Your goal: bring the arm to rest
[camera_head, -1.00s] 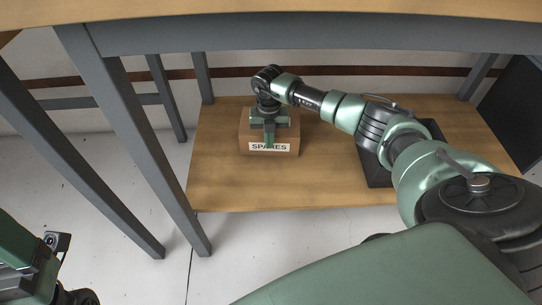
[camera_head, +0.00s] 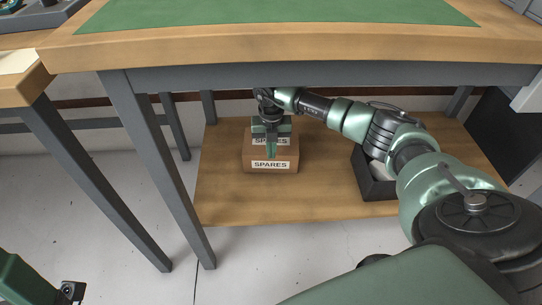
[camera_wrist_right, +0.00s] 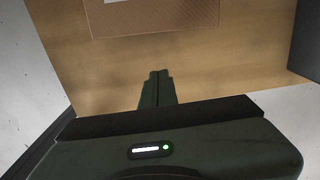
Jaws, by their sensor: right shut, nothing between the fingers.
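My right arm reaches in from the right over the lower shelf in the head view. Its gripper (camera_head: 270,153) points down, shut and empty, in front of the cardboard box (camera_head: 290,151) labelled SPARES as seen from the head. It hides part of the box and its upper label. The shut fingertips (camera_wrist_right: 158,76) show in the right wrist view over bare wood, apart in the picture from the box (camera_wrist_right: 155,18) at the top. A green part of my left arm shows at the lower left of the head view; its fingers are outside the picture.
The wooden lower shelf (camera_head: 225,200) holds a dark open bin (camera_head: 374,184) on the right, close to my right forearm. The workbench top (camera_head: 300,45) with a green mat (camera_head: 280,14) is above the arm. Grey table legs (camera_head: 165,175) stand to the left.

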